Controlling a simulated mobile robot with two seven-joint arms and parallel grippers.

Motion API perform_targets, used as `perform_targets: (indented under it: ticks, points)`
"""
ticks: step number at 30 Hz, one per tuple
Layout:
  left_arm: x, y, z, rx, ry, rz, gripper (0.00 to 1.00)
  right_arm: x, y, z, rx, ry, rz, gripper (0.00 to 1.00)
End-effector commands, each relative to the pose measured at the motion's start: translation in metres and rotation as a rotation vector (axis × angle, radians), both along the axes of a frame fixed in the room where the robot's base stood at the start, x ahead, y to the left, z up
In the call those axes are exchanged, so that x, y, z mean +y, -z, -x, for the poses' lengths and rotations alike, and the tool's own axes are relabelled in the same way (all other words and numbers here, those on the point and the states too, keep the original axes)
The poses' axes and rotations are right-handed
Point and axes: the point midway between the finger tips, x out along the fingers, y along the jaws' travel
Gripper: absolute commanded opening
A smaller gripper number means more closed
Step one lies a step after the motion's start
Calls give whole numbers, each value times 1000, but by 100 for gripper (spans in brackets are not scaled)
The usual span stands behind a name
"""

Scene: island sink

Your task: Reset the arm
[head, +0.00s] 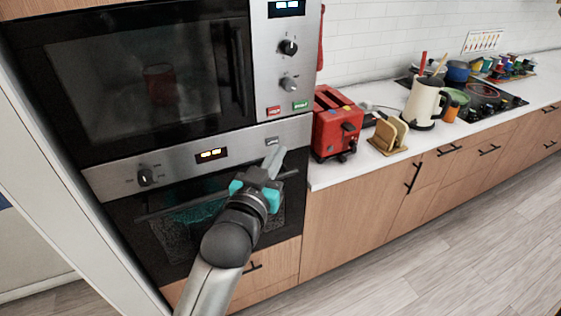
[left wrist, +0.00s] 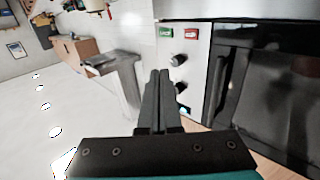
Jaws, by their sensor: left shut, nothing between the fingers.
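My left arm reaches up from the bottom of the head view, and my left gripper (head: 278,156) is in front of the lower oven (head: 212,153), near the right end of its handle bar. In the left wrist view the two dark fingers of the left gripper (left wrist: 158,78) lie side by side, shut and with nothing between them. The microwave (head: 130,80) above the oven has its door closed, with a red cup visible behind the glass. It also shows in the left wrist view (left wrist: 270,85). My right gripper is not in view.
A red toaster (head: 337,125) stands on the counter right of the oven. A wooden rack (head: 388,136), a cream kettle (head: 424,104) and a stove with pots (head: 485,97) are farther along. Wooden drawers (head: 440,160) run below. The grey floor (head: 460,250) is open at the right.

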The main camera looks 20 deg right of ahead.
Motion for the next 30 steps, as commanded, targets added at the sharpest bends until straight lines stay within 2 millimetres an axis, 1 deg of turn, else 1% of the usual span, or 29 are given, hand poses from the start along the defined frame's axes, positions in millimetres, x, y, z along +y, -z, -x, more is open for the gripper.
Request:
perform_targets:
  ticks: [1,4,11,13,14,17,18,20,21,23,24,26,27,29,30]
  points:
    - [0,1,6,1,1,1,0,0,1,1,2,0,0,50]
    - [-1,0,14,0,0,0,0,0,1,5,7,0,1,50]
    - [0,0,19,1,-1,-1,0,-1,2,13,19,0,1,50]
    - [1,9,18,10,-5,-8,0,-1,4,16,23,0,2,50]
    - [3,16,17,20,-9,-14,0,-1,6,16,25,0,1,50]
    - [13,60,12,77,-34,-49,0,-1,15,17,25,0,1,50]
    - [19,85,10,110,-48,-68,0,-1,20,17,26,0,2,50]
    - [32,127,9,166,-72,-101,0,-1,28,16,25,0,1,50]
    - [41,157,9,207,-88,-125,0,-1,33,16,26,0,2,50]
    - [56,203,13,269,-113,-162,0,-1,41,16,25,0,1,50]
    - [67,231,16,310,-129,-184,0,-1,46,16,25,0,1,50]
    - [83,274,24,371,-151,-218,0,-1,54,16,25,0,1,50]
    - [94,302,31,411,-166,-240,0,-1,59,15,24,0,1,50]
    - [112,343,43,473,-188,-276,0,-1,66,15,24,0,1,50]
    - [124,370,53,515,-201,-298,0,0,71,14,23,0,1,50]
